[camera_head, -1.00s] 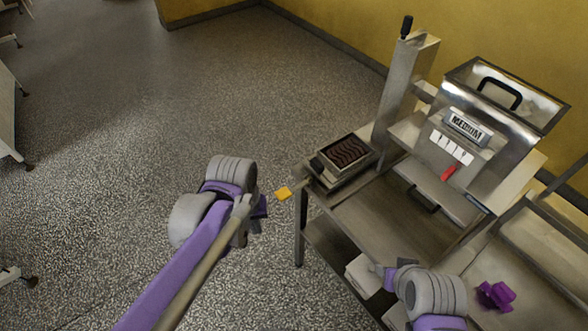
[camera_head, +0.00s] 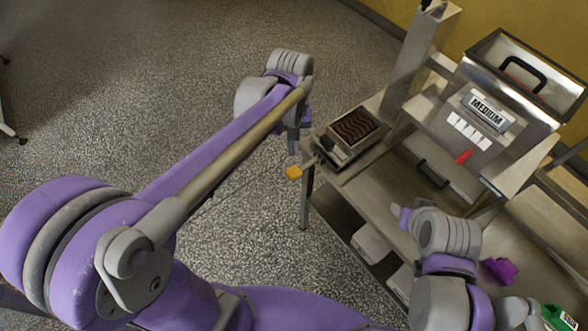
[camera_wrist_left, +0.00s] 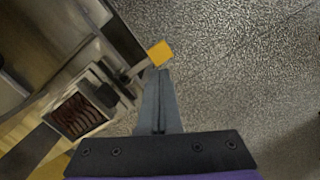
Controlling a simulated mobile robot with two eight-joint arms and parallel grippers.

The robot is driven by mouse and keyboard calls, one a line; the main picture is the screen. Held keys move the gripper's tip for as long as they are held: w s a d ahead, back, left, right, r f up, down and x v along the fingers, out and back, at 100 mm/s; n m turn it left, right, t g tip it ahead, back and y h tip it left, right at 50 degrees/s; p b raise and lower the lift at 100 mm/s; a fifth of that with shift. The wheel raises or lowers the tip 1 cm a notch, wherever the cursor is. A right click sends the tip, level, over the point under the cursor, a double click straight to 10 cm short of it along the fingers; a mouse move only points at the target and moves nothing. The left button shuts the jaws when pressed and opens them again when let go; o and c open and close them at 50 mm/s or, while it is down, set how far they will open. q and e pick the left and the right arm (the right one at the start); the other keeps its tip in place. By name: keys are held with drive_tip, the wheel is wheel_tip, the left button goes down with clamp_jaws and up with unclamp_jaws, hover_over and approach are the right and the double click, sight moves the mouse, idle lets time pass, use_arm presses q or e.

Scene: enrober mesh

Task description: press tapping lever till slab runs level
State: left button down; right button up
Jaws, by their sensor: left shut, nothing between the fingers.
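The tapping lever ends in a yellow tab (camera_head: 293,172) that sticks out past the left edge of the steel table. It also shows in the left wrist view (camera_wrist_left: 160,53), just beyond my fingertips. The slab (camera_head: 354,127) is dark brown with a wavy top and lies in a small metal tray unit (camera_head: 346,152) beside the lever. My left gripper (camera_head: 292,151) is shut and empty, with its tips close to the yellow tab. I cannot tell if they touch. My right gripper (camera_head: 398,212) is over the table's front; its jaws are unclear.
A steel machine with a MEDIUM label (camera_head: 487,110) and a red lever (camera_head: 463,157) stands on the table at the right. A tall metal column (camera_head: 420,60) rises behind the tray. A purple object (camera_head: 500,270) is at lower right. Open floor lies left of the table.

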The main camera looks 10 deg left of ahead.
sight(293, 170)
use_arm(q)
drive_tip(key=shift+f, duration=0.65)
drive_tip(key=f+b, duration=0.1)
drive_tip(key=f, duration=0.1)
drive_tip(key=f+b, duration=0.2)
drive_tip(key=f, duration=0.1)
drive_tip(key=shift+s+d+f, duration=0.1)
drive_tip(key=shift+s+f, duration=0.2)
drive_tip(key=shift+f, duration=0.05)
use_arm(e)
drive_tip(key=s+f, duration=0.1)
drive_tip(key=f, duration=0.1)
drive_tip(key=s+f, duration=0.1)
drive_tip(key=f, duration=0.1)
drive_tip(key=shift+s+f, duration=0.2)
use_arm(q)
drive_tip(key=shift+w, duration=0.1)
use_arm(e)
drive_tip(key=shift+w, duration=0.1)
